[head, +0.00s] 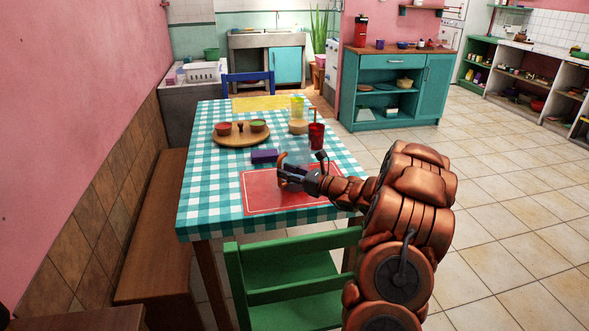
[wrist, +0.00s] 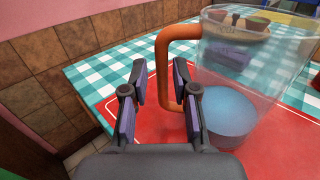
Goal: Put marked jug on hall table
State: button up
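A clear jug (wrist: 240,75) with an orange handle and pale blue at its base stands on the red mat (wrist: 270,150) in the wrist view. Its orange handle (wrist: 162,75) faces my gripper. My gripper (wrist: 160,75) is open, one finger on each side of the handle, with gaps showing. Whether the handle lies between the fingertips or just beyond them, I cannot tell. The jug body is faint there. I cannot identify the hall table.
A green chair (head: 290,270) stands at the near side. Tiled floor is clear to the right.

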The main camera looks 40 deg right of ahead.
aim_at(280, 186)
jog(key=shift+x, duration=1.65)
jog(key=shift+d, duration=0.1)
grip_shut()
